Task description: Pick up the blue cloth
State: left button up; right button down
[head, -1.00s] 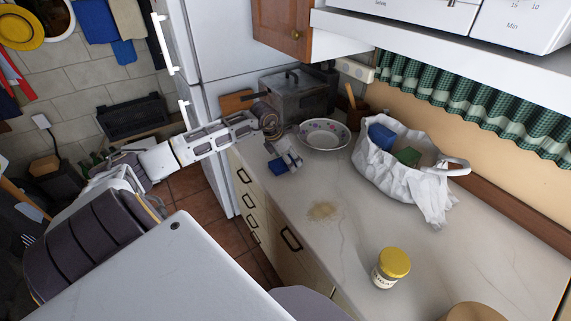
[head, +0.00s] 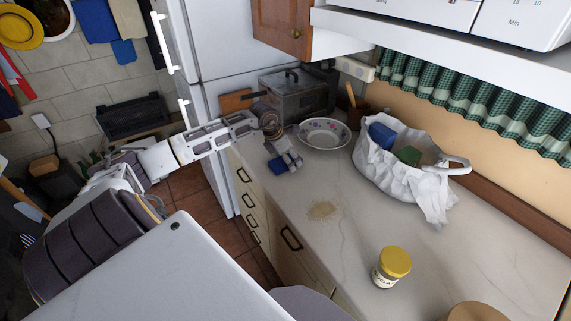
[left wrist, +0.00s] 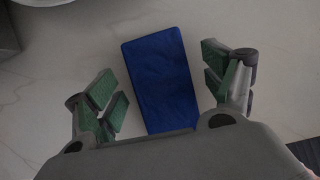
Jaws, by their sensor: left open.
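The blue cloth (left wrist: 160,80) lies flat on the pale counter as a folded rectangle. In the left wrist view it sits between the two open fingers of my left gripper (left wrist: 160,95), with clear gaps on both sides. Its near end is hidden behind the gripper body. In the head view the cloth (head: 278,165) shows at the counter's left edge, partly covered by my left gripper (head: 290,162). The gripper is just above it, pointing down. My right gripper is not in either view.
A patterned bowl (head: 324,134) stands close behind the gripper. A white bag (head: 385,175) with boxes is to the right. A yellow-lidded jar (head: 391,267) stands nearer, and crumbs (head: 323,210) lie on the counter (head: 350,225). A metal box (head: 293,93) is at the back.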

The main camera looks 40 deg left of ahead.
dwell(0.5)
pick_arm(q)
jog(key=c, duration=1)
